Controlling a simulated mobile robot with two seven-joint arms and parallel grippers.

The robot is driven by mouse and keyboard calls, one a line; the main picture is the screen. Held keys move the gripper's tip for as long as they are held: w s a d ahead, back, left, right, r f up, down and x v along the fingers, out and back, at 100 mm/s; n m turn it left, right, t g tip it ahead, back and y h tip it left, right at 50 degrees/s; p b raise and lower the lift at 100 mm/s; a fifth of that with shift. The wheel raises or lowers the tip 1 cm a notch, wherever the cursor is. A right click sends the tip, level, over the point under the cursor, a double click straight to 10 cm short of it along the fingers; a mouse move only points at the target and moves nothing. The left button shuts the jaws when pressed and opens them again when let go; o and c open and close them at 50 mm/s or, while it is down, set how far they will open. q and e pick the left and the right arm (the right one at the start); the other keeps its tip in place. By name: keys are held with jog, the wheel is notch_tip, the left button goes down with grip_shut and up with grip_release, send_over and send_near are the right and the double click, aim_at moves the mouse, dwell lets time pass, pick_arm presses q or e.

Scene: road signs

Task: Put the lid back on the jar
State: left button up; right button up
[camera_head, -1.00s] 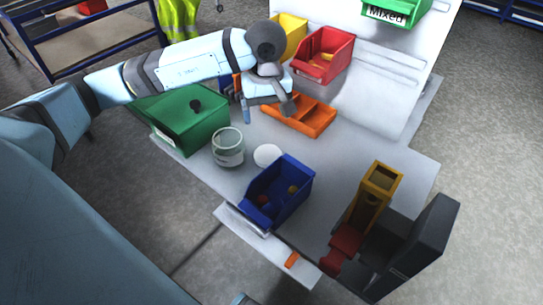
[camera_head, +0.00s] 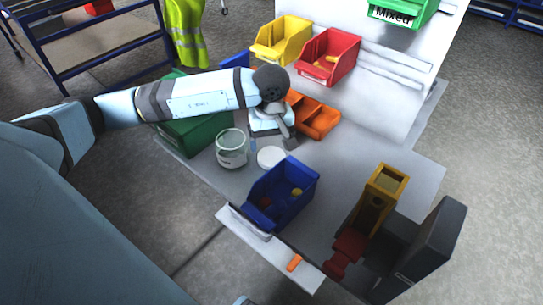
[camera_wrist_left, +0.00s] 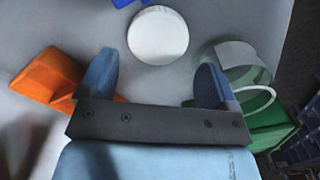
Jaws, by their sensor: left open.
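The white round lid (camera_head: 271,157) lies flat on the grey table, just right of the jar. It also shows in the left wrist view (camera_wrist_left: 158,35), beyond and between my fingertips. The glass jar (camera_head: 231,149) stands upright with its top open; in the left wrist view the jar (camera_wrist_left: 243,68) is at the right, partly behind a finger. My left gripper (camera_head: 272,145) is above the table near the lid, on its far side. In the left wrist view my left gripper (camera_wrist_left: 155,72) is open with nothing between its fingers. My right gripper is not in view.
A blue bin (camera_head: 283,194) stands close in front of the lid. A green bin (camera_head: 200,135) is behind the jar, partly under my arm. An orange tray (camera_head: 318,119) lies behind my gripper. Yellow (camera_head: 283,40) and red (camera_head: 328,57) bins stand farther back.

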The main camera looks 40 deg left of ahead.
aim_at(272, 157)
pick_arm(q)
notch_tip(272, 157, down, 5)
jog(key=shift+f, duration=0.15)
dwell(0.3)
jog(key=c, duration=0.6)
